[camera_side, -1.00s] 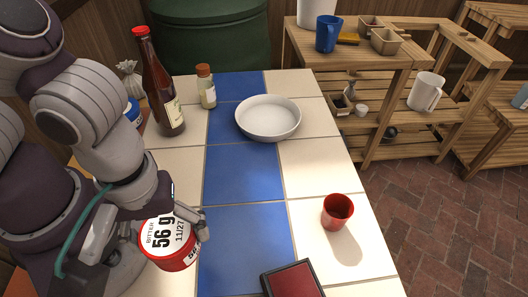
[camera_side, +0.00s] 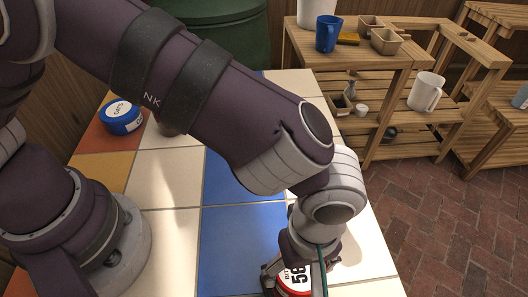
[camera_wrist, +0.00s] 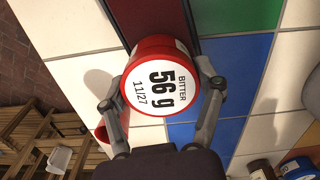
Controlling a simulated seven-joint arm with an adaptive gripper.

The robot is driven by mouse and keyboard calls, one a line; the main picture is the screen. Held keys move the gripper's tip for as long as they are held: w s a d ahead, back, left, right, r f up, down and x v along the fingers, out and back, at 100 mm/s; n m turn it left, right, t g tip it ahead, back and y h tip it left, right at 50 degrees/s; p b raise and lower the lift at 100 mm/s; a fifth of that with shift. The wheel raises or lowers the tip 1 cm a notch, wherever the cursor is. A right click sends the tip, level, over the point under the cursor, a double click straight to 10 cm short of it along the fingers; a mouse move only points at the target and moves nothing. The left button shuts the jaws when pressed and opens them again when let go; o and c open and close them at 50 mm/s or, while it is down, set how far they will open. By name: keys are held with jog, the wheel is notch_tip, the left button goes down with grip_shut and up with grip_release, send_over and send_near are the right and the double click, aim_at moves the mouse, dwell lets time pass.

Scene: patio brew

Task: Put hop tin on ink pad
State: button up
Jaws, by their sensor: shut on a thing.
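The hop tin is a red tin (camera_wrist: 160,92) with a white label reading "BITTER 56 g 11/27". My gripper (camera_wrist: 162,95) is shut on its sides, with one finger on each side in the wrist view. The tin also shows in the side view (camera_side: 296,278) at the bottom, partly covered by my gripper. The ink pad (camera_wrist: 148,16), dark red with a dark frame, lies at the top of the wrist view. The tin covers its lower part there; I cannot tell whether they touch. In the side view the ink pad is hidden.
A red cup (camera_wrist: 101,134) stands close beside one finger, partly hidden. A blue oats tin (camera_side: 122,118) stands at the table's far left. Wooden shelves (camera_side: 385,125) stand beyond the table's right edge.

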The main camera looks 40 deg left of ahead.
jog(key=o, duration=1.2)
jog(key=shift+f, duration=0.15)
jog(key=shift+c, duration=0.2)
notch_tip(320, 180, up, 12)
jog(key=w+a+r+m+t, duration=0.1)
jog(key=w+a+r+m, duration=0.1)
jog(key=w+a+r, duration=0.3)
jog(key=s+a+m+t, duration=0.2)
jog(key=a+m, duration=0.2)
jog(key=a, duration=0.6)
jog(key=s+a+m+t, duration=0.2)
jog(key=a+m, duration=0.2)
jog(key=a, duration=0.7)
jog(key=shift+s+a+t, duration=0.15)
jog(key=shift+s+t, duration=0.15)
jog(key=shift+s, duration=0.05)
jog(key=shift+f, duration=0.1)
